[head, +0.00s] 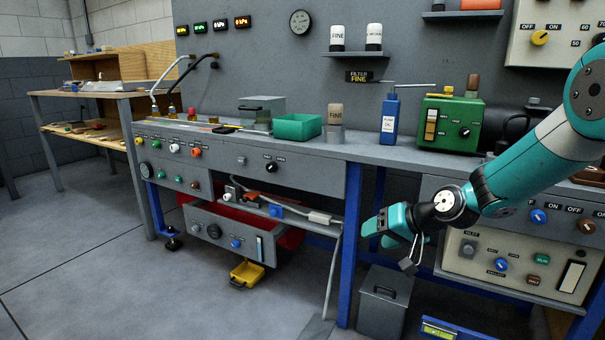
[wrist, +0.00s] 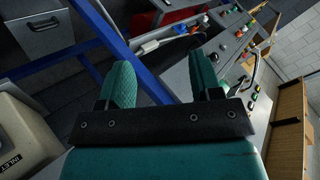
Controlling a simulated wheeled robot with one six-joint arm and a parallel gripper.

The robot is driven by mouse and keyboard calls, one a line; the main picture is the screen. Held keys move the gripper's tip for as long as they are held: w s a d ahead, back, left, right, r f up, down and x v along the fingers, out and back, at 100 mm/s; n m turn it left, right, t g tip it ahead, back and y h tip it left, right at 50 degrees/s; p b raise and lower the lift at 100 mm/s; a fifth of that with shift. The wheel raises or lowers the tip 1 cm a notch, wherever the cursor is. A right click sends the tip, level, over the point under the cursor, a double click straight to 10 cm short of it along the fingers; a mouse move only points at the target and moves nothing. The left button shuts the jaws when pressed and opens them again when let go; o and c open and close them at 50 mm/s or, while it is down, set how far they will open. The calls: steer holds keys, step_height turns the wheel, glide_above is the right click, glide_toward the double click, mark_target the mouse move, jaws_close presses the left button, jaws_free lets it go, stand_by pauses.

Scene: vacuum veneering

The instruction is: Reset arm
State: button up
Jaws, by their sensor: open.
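My teal arm reaches in from the right in the head view. My gripper (head: 388,226) hangs in front of the workbench, below the level of its top, near a blue leg. Its teal fingers also show in the wrist view (wrist: 164,84), spread apart with nothing between them. The gripper is open and empty. It touches nothing that I can see.
The grey workbench (head: 335,150) carries a green tray (head: 298,127), a blue oil bottle (head: 390,117) and a green pump box (head: 450,124). A grey bin (head: 382,298) and a yellow tray (head: 247,273) are on the floor. Open floor lies at left.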

steer(key=s+a+r+n+g+h, duration=0.15)
steer(key=s+r, duration=0.25)
steer(key=s, duration=0.4)
steer(key=s+a+r+n+g+y, duration=0.1)
steer(key=s+a+r+n+g, duration=0.2)
steer(key=s, duration=0.6)
steer(key=s+d+r+n+g+h+p, duration=0.1)
steer(key=s+r, duration=0.1)
steer(key=s, duration=0.8)
steer(key=s+d+r+n+g+h+p, duration=0.1)
steer(key=s+r+n+h, duration=0.1)
steer(key=s, duration=0.8)
step_height(320, 180, up, 36)
steer(key=p, duration=3.5)
steer(key=shift+w+f, duration=0.2)
steer(key=shift+w, duration=0.1)
